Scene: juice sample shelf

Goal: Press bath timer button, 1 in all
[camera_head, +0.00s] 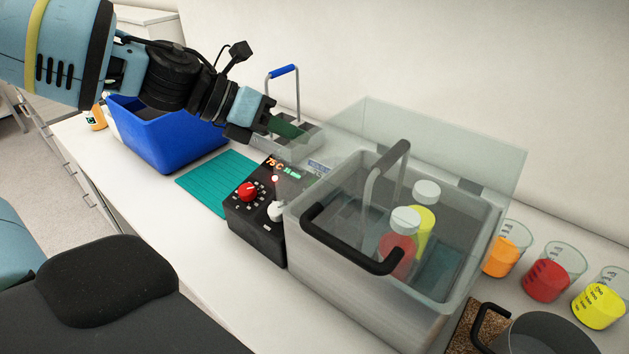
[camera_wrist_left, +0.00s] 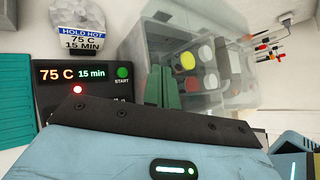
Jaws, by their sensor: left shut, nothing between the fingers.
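The bath's black control box (camera_head: 262,215) stands against the left end of the grey water bath (camera_head: 345,290). Its display reads 75 C and 15 min; a red light shows below it. In the left wrist view the round green START button (camera_wrist_left: 122,72) is on the panel beside the display (camera_wrist_left: 72,74). I cannot make out the button in the head view. My left gripper (camera_head: 299,132) is shut and empty, above and behind the box. Its green fingers (camera_wrist_left: 164,72) show in the wrist view to the right of the button, apart from it in the picture. My right gripper is not in view.
A clear lid (camera_head: 450,135) stands raised behind the bath, which holds capped bottles (camera_head: 398,240) and a basket handle. A metal rack (camera_head: 270,148) with a blue handle, a blue bin (camera_head: 165,140) and a teal mat (camera_head: 215,182) lie left. Juice beakers (camera_head: 548,275) stand right.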

